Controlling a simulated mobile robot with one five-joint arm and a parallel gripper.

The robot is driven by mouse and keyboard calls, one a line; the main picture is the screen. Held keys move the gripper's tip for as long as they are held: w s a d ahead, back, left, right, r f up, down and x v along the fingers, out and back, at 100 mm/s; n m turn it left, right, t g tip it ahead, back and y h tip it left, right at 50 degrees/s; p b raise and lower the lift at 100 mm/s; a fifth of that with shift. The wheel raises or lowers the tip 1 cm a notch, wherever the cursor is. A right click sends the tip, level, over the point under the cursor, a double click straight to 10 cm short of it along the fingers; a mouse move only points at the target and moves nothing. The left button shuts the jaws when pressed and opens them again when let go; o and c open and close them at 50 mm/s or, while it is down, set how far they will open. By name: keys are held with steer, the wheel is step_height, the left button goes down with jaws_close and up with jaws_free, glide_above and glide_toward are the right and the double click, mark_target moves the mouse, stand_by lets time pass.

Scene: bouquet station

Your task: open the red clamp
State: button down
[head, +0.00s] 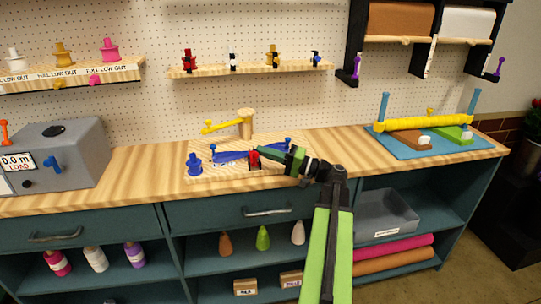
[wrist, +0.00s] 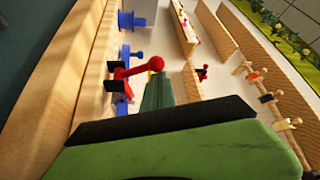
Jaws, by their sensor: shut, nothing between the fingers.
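The red clamp (head: 254,158) stands at the front of a wooden board (head: 205,174) on the workbench. In the wrist view the red clamp (wrist: 125,73) shows a black base and a red lever arm that ends in a round red knob (wrist: 156,63). My gripper (head: 264,151) is shut and empty. Its tip is close to the right of the clamp in the head view. In the wrist view my gripper (wrist: 158,92) lies just beside the knob; I cannot tell if they touch. The gripper partly hides the board behind it.
A blue knobbed piece (head: 195,162) and flat blue parts (head: 228,156) are on the board near the clamp. A wooden post with a yellow arm (head: 244,124) stands behind. A grey box (head: 60,152) is at left, a blue mat (head: 400,148) at right.

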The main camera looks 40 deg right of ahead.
steer(key=shift+s+a+f+n+y+b, duration=0.3)
steer(key=shift+f+n+b, duration=0.2)
steer(key=shift+n+b, duration=0.3)
steer(key=shift+s+a+n+b, duration=0.3)
steer(key=shift+s+n, duration=0.1)
steer(key=shift+s+a+f+b, duration=0.5)
steer(key=shift+s+f+b, duration=0.05)
steer(key=shift+f+b, duration=0.25)
steer(key=shift+s+a+f+y, duration=0.1)
steer(key=shift+f+y, duration=0.1)
steer(key=shift+y, duration=0.2)
steer(key=shift+r, duration=0.1)
step_height(320, 180, up, 4)
steer(key=w+d+p, duration=0.1)
steer(key=d+p, duration=0.1)
steer(key=p, duration=0.2)
steer(key=s+d+f+b, duration=0.5)
steer(key=s+d, duration=0.1)
steer(key=shift+s, duration=0.2)
